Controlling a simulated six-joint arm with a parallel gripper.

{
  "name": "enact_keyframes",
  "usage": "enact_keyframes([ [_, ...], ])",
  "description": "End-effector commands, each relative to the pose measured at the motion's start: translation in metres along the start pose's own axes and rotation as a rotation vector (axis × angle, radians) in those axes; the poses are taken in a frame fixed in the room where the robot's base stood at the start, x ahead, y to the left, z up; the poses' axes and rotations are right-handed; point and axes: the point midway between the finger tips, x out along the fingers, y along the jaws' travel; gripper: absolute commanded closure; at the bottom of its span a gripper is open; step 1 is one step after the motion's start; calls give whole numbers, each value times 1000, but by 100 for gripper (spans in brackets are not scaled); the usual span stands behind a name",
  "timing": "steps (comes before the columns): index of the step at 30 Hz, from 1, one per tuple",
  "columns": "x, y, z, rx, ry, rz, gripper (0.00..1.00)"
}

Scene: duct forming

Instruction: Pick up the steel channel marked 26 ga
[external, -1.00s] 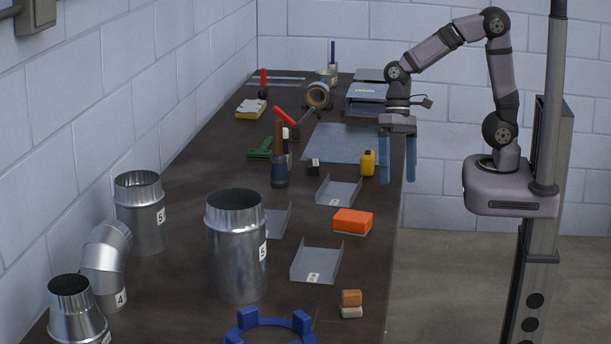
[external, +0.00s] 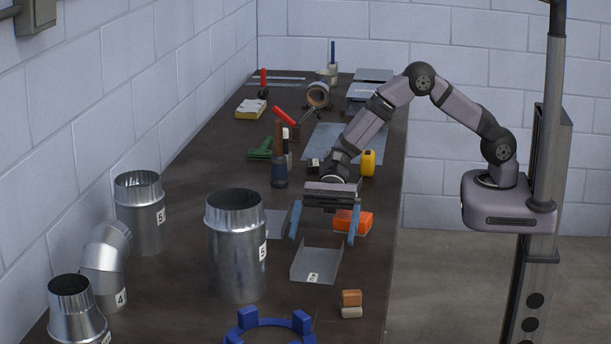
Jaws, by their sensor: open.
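A grey steel channel (external: 315,263) with upturned sides lies on the bench, with a small white label near its front end. A second channel (external: 276,222) lies further left, partly hidden behind the large round duct. A third channel is now hidden behind my gripper. The label print is too small to read, so I cannot tell which is 26 ga. My gripper (external: 323,238) is open and empty, its blue fingers pointing down. In the picture its fingertips are by the far end of the front channel; their height above the bench is unclear.
An orange block (external: 351,222) is partly behind the right finger. The large round duct (external: 237,250) stands left of the channels. Small tan blocks (external: 351,303) and a blue ring-shaped fixture (external: 270,328) are in front. A yellow bottle (external: 367,163) stands behind.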

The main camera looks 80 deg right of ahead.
Motion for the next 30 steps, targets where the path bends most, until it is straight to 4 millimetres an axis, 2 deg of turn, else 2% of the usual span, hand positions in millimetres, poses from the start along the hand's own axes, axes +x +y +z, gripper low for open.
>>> enact_keyframes([
  [5, 3, 0, -4, -3, 0, 0, 0],
  [12, 20, 1, -3, -3, 0, 2, 0],
  [20, 28, 1, -2, -3, 1, 1, 0],
  [30, 67, 1, 0, -2, 1, 3, 0],
])
